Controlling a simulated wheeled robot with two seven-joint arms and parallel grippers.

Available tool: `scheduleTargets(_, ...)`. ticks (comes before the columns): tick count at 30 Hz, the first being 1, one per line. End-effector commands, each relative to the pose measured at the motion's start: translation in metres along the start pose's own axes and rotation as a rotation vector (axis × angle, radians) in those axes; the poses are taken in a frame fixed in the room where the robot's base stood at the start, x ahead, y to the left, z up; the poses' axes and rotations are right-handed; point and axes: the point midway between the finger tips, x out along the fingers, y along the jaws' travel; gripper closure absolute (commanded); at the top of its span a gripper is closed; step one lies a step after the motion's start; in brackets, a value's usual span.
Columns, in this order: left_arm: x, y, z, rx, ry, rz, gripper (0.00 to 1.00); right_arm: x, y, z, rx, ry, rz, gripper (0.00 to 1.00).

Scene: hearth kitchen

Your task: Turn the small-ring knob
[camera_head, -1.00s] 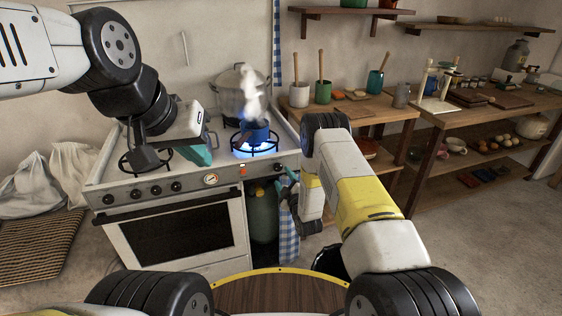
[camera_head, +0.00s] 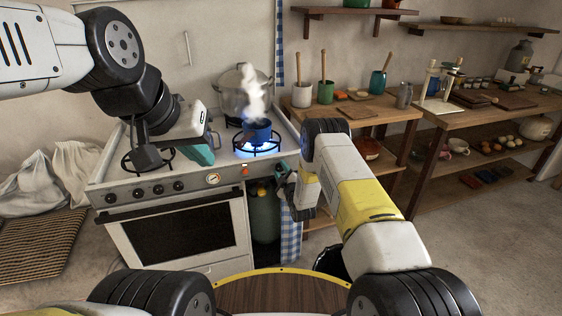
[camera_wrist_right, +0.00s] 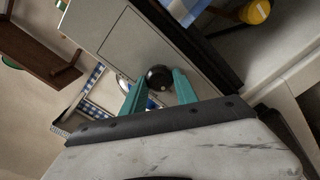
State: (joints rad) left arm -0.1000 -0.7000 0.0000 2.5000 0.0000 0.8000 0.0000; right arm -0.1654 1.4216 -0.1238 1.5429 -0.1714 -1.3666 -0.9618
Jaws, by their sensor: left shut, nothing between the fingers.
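A round black knob (camera_wrist_right: 159,78) is in the right wrist view, on the pale stove front. The teal fingers of my right gripper (camera_wrist_right: 158,88) stand apart, one on each side of it; I cannot tell whether they touch it. In the head view my right gripper (camera_head: 281,171) is at the right end of the stove's front panel and hides this knob. My left gripper (camera_head: 203,152) is shut and empty above the left part of the stove top. A blue pot (camera_head: 257,132) stands steaming on a ring with a blue flame (camera_head: 243,152).
Several more black knobs (camera_head: 158,189), a gauge (camera_head: 214,179) and a red button (camera_head: 245,171) line the panel. A steel pot (camera_head: 240,97) stands behind the blue one. A checked cloth (camera_head: 291,238) hangs below my right gripper. Wooden shelves (camera_head: 385,125) stand to the right.

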Motion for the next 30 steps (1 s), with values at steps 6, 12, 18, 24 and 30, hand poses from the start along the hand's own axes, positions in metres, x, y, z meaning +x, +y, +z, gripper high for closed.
scheduleTargets(6, 0.0000, 0.0000, 0.0000, 0.000, 0.000, 0.000, 1.00, -0.0002, -0.0003, 0.0001, 0.005, 0.000, -0.001, 1.00)
scheduleTargets(12, 0.0000, 0.0000, 0.0000, 0.000, 0.000, 0.000, 1.00, -0.0005, 0.0000, 0.0007, 0.054, -0.001, -0.001, 1.00)
scheduleTargets(18, 0.0000, 0.0000, 0.0000, 0.000, 0.000, 0.000, 1.00, -0.0005, 0.0004, 0.0007, 0.177, -0.001, -0.001, 1.00)
scheduleTargets(24, 0.0000, 0.0000, 0.0000, 0.000, 0.000, 0.000, 1.00, -0.0006, 0.0008, 0.0009, 0.357, -0.001, -0.001, 1.00)
scheduleTargets(30, 0.0000, 0.0000, 0.0000, 0.000, 0.000, 0.000, 1.00, -0.0008, 0.0013, 0.0018, 0.547, -0.002, -0.001, 1.00)
